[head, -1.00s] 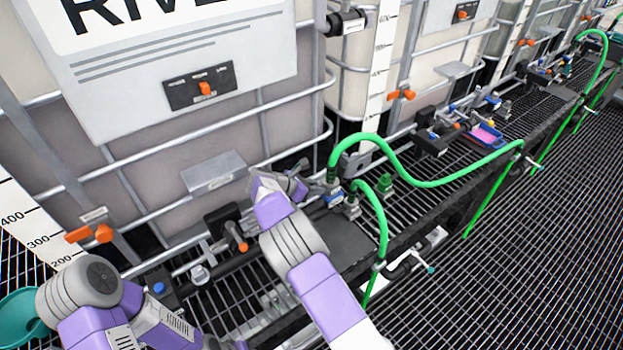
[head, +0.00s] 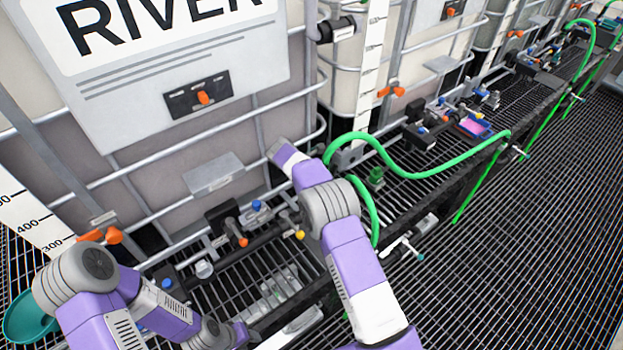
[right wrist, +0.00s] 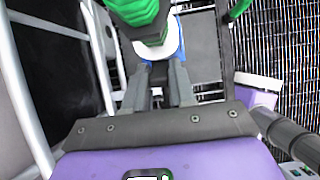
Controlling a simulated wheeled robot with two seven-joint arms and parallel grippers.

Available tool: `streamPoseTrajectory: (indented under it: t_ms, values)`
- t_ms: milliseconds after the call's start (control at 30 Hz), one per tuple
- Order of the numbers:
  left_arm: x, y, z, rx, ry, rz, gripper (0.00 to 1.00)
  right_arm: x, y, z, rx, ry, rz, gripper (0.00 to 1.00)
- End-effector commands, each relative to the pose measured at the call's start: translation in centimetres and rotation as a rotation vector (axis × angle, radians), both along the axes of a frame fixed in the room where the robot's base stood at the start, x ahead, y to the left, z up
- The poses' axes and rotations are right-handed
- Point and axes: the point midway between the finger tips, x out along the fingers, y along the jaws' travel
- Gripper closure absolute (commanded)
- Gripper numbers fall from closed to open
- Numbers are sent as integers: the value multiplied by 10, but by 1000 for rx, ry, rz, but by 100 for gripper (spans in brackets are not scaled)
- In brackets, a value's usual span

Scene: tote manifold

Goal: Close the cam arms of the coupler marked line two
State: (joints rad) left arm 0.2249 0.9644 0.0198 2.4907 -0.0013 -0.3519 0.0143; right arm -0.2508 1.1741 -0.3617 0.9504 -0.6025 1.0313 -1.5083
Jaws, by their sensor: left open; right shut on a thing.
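A thick green hose (head: 405,170) arches over the rack, and its left end runs down behind my right arm. In the right wrist view, a green ribbed hose end (right wrist: 140,12) with a white collar and a bit of blue lies at the fingertips. My right gripper (right wrist: 160,78) is shut on the coupler below that hose end; its grip is partly hidden. In the head view my right forearm covers this gripper and the coupler. No line-two marking is readable, and the cam arms cannot be made out. My left gripper (head: 238,334) is low at the left, open and apart from the coupler.
A large caged tote (head: 190,130) stands behind the arms. A valve with an orange handle (head: 243,241) and a pipe with a yellow knob (head: 300,235) lie left of my right arm. A green fitting (head: 376,178) stands right of it.

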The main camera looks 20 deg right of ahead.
Motion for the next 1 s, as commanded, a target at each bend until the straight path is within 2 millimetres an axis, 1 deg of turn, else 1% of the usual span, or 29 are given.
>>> streamPoseTrajectory:
  t_ms: [200, 233, 367, 633, 733, 867, 1000]
  values:
    - [0, 0, 0, 0, 0, 0, 59, -1, 1, -1, 1, 2, 0, 100]
    - [0, 0, 0, 0, 0, 0, 59, -1, 1, -2, 1, 2, 0, 74]
    - [0, 0, 0, 0, 0, 0, 59, -1, 1, -1, 1, 3, 0, 54]
    - [0, 0, 0, 0, 0, 0, 59, 0, 1, 0, 1, 1, 0, 53]
    - [0, 0, -1, 0, 0, 0, 59, -1, 4, 5, 1, 1, 1, 53]
    - [0, 0, -4, 0, 0, 0, 59, -4, 13, 21, 2, -1, 1, 53]
    - [0, 0, -6, 0, 0, 0, 59, -8, 24, 42, 1, 0, 0, 53]
